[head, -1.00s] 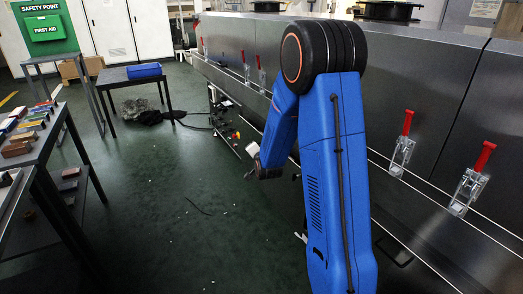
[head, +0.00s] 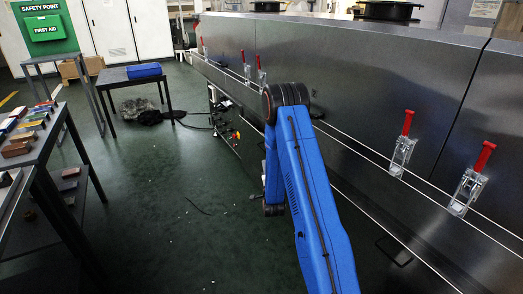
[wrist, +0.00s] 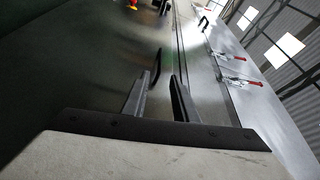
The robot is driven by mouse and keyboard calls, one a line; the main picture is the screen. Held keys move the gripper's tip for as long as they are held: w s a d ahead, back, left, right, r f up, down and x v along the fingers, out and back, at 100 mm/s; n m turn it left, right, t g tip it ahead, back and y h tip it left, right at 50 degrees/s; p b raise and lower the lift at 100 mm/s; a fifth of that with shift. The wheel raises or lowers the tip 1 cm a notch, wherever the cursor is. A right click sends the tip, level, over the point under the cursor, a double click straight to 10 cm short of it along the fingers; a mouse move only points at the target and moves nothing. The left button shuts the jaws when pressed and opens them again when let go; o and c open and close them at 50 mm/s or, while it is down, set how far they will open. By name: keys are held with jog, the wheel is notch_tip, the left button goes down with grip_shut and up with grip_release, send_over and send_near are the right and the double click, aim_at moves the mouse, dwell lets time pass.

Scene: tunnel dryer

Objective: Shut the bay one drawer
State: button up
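My blue arm reaches down along the steel dryer in the head view, and it hides my gripper there. In the wrist view my gripper (wrist: 162,88) has its two fingers apart with a gap between them. A dark bar handle (wrist: 156,66) stands just beyond the fingertips, near the left finger; I cannot tell whether it touches. In the head view a dark handle (head: 394,251) is on the dryer's lower front. No drawer label is readable, and how far any drawer stands out is unclear.
Red-handled latches (head: 403,143) line the dryer wall (head: 390,75). A cart-like unit with small parts (head: 222,115) stands beside the dryer. A table with coloured blocks (head: 38,133) is at left, a small table with a blue box (head: 144,71) behind. Green floor between is mostly clear.

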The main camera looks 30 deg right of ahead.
jog(key=x, duration=1.7)
jog(key=shift+c, duration=0.6)
grip_shut()
jog(key=shift+d, duration=0.1)
dwell(0.4)
